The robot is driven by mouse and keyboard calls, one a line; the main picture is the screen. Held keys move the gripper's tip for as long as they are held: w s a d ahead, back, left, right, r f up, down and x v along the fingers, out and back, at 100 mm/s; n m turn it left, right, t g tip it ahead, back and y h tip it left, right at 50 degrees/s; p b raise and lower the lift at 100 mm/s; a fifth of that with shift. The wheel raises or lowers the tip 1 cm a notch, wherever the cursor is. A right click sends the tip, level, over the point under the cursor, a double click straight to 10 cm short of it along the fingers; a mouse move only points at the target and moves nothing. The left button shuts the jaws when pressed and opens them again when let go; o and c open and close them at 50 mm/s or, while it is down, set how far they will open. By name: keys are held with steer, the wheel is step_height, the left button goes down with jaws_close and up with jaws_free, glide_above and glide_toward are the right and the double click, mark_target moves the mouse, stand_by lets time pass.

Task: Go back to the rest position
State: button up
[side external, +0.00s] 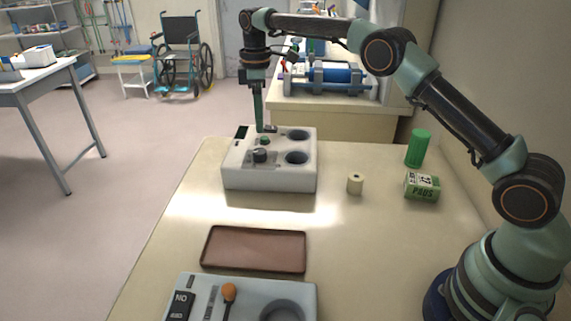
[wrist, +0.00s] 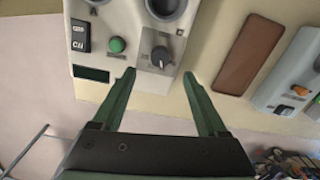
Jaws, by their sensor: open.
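The black knob (wrist: 160,56) of the box shows just beyond the gap between the fingertips. The green button (wrist: 117,44) is to the left of the knob. I cannot tell whether a fingertip touches the box.
A brown tray (side external: 254,249) and a grey panel with an orange-topped lever (side external: 229,292) lie on the table's near side. The table's middle is clear.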

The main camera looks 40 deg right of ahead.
steer(key=s+d+r+m+t, duration=0.3)
steer(key=s+r+m, duration=0.2)
steer(key=s+r, duration=0.75)
steer(key=s+f+m+t, duration=0.1)
steer(key=s+f+m, duration=0.1)
steer(key=s, duration=0.6)
steer(key=s+d+f+m+t, duration=0.1)
steer(key=s+f+m, duration=0.2)
steer(key=s, duration=0.5)
steer(key=shift+m+t, duration=0.4)
